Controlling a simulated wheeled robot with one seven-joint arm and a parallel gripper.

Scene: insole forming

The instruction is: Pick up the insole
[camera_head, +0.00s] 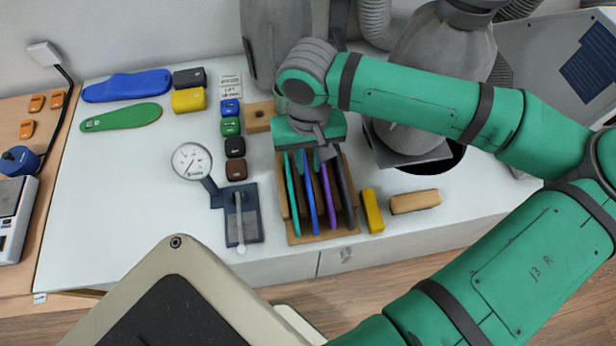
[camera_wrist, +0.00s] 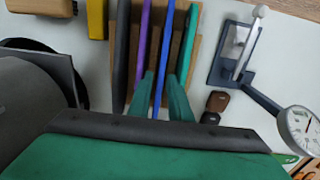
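A wooden rack (camera_head: 292,238) on the white table holds several insoles on edge: a teal one (camera_head: 292,196), a blue one (camera_head: 309,205), a purple one (camera_head: 328,197) and a dark grey one (camera_head: 345,190). The frames do not show which of them is "the insole". In the wrist view, my gripper (camera_wrist: 161,78) is open. Its two green fingers stand on either side of the blue insole (camera_wrist: 162,50), with gaps to it. In the head view, my gripper is over the rack's far end, and its fingers are mostly hidden.
A dial gauge (camera_head: 192,161) and a lever tool (camera_head: 240,215) stand left of the rack. A yellow block (camera_head: 372,210) and a wooden block (camera_head: 414,202) lie to its right. Flat blue (camera_head: 127,86) and green (camera_head: 121,117) insoles lie at the far left. A grey machine stands behind.

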